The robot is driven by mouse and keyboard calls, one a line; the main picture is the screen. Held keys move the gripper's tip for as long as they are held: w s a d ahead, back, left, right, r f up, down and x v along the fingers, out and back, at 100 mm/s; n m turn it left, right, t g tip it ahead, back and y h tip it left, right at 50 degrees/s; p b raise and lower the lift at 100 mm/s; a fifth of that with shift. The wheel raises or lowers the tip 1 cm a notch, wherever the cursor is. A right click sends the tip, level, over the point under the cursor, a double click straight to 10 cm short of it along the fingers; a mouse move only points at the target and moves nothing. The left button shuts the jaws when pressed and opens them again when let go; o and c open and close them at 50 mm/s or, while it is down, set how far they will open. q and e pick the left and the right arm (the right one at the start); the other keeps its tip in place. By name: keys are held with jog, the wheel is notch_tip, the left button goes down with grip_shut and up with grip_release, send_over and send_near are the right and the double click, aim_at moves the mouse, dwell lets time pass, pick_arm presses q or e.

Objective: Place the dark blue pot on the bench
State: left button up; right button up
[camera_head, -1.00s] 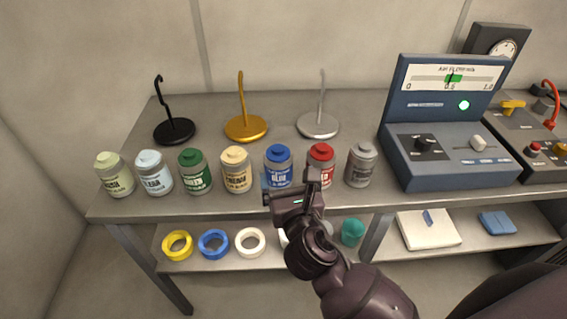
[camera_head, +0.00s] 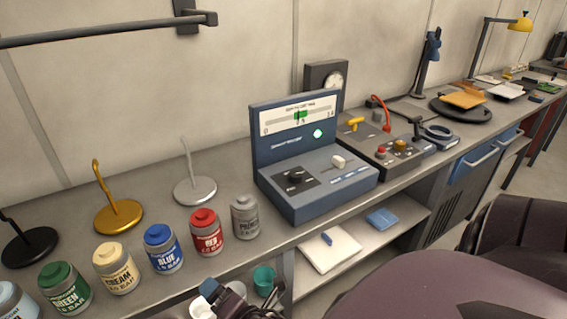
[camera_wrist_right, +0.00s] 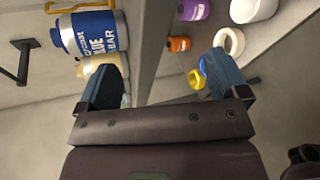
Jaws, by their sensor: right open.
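The dark blue pot (camera_head: 163,248), labelled BLUE, stands upright on the bench (camera_head: 219,265) near its front edge, between the cream pot and the red pot. In the right wrist view the blue pot (camera_wrist_right: 92,33) shows at the upper left, past one finger and apart from it. My right gripper (camera_head: 222,297) is low in the head view, partly cut off by the bottom edge, in front of the bench. In the right wrist view its fingers (camera_wrist_right: 165,82) are spread with nothing between them. My left gripper is not in view.
A green pot (camera_head: 64,288), cream pot (camera_head: 117,269), red pot (camera_head: 206,231) and grey pot (camera_head: 245,217) stand in the row. Behind are a gold stand (camera_head: 118,216) and a silver stand (camera_head: 195,190). A blue gauge console (camera_head: 318,185) stands right of the pots.

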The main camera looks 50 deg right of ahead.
jog(key=s+d+f+m+g, duration=0.1)
jog(key=s+d+f+m, duration=0.2)
jog(key=m, duration=0.7)
jog(key=s+d+f+m+g, duration=0.1)
jog(key=s+d+f+m, duration=0.3)
jog(key=s+f+m, duration=0.4)
jog(key=shift+d+m+g+y, duration=0.2)
jog(key=shift+m+g+y, duration=0.15)
jog(key=shift+m, duration=0.55)
